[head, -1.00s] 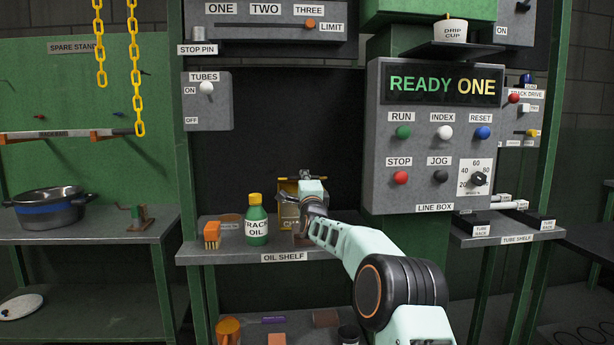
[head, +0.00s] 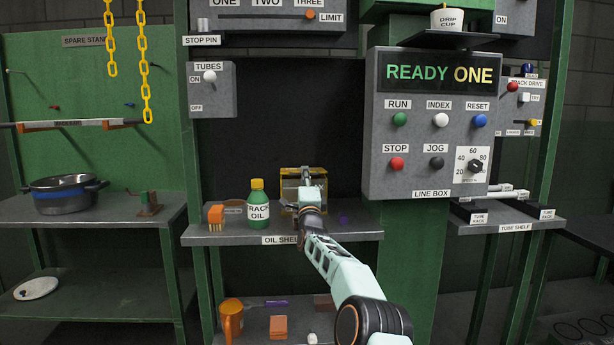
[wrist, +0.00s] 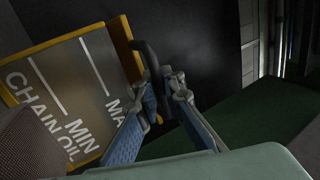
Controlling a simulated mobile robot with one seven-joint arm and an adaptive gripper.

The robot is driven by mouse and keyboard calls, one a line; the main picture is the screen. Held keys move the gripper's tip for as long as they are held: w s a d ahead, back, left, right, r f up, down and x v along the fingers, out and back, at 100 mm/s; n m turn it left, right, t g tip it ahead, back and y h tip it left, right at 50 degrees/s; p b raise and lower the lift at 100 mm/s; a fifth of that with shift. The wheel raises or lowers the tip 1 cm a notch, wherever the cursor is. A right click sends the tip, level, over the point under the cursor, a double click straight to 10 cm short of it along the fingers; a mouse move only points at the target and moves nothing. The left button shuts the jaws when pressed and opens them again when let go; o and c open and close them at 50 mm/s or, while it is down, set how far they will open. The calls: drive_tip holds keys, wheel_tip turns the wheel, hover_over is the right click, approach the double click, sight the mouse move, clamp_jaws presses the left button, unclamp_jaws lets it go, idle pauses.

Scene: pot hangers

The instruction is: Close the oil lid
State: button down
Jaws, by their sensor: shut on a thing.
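The chain oil box (head: 289,192) is a yellow-framed container on the oil shelf, partly hidden behind my arm. In the wrist view its grey face (wrist: 75,85) reads CHAIN OIL, MIN and MAX and appears tilted. A yellow lid (wrist: 122,45) runs along the box's top edge, with a dark bent handle (wrist: 145,55) sticking out from it. My gripper (wrist: 163,92) is shut on this handle, with its fingertips on either side. In the head view my gripper (head: 308,185) is at the box's front right. I cannot tell whether the lid sits fully flush.
A green track oil bottle (head: 258,210) stands left of the box, with an orange brush (head: 216,216) beyond it. A small purple item (head: 343,219) lies to the right on the oil shelf (head: 215,238). The line box (head: 430,125) is at the upper right.

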idle(0.5)
drive_tip(key=c, duration=2.1)
unclamp_jaws()
drive_tip(key=shift+s+r, duration=0.1)
drive_tip(key=shift+s, duration=0.15)
drive_tip(key=shift+v, duration=5.9)
